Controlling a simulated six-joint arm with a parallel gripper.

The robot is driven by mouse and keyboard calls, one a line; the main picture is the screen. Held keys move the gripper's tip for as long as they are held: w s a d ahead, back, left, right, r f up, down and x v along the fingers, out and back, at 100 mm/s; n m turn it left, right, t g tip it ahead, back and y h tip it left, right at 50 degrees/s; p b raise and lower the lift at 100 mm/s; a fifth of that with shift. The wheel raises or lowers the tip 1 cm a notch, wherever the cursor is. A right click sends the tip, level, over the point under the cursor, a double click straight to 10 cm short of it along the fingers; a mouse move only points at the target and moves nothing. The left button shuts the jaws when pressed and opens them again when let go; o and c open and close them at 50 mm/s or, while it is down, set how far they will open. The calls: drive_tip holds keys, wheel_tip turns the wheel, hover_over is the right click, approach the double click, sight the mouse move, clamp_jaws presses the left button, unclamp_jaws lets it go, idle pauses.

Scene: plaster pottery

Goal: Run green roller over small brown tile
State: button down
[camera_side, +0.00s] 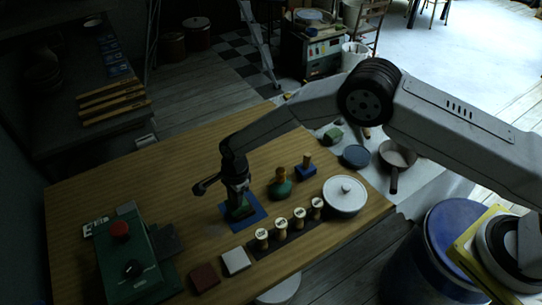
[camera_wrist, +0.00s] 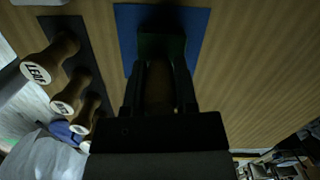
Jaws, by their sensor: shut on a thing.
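My gripper (camera_side: 238,198) points down over a blue mat (camera_side: 256,213) near the middle of the wooden table. It is shut on the brown handle (camera_wrist: 159,90) of a dark green tool, which looks like the green roller (camera_side: 242,211). In the wrist view the dark green part (camera_wrist: 161,46) lies just beyond my fingertips, over the blue mat (camera_wrist: 127,30). I cannot tell whether it touches the mat. A small brown tile (camera_side: 205,278) lies flat near the table's front edge, below and left of my gripper in the side view.
A white tile (camera_side: 236,261) lies beside the brown tile. Several wooden stamps (camera_side: 281,226) stand on a dark strip. A green machine (camera_side: 128,262) stands left.

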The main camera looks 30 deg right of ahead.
drive_tip(key=shift+a, duration=0.7)
idle(0.8)
drive_tip(key=shift+d, duration=2.15)
idle(2.1)
drive_tip(key=shift+r, duration=3.5)
drive_tip(key=shift+r, duration=0.1)
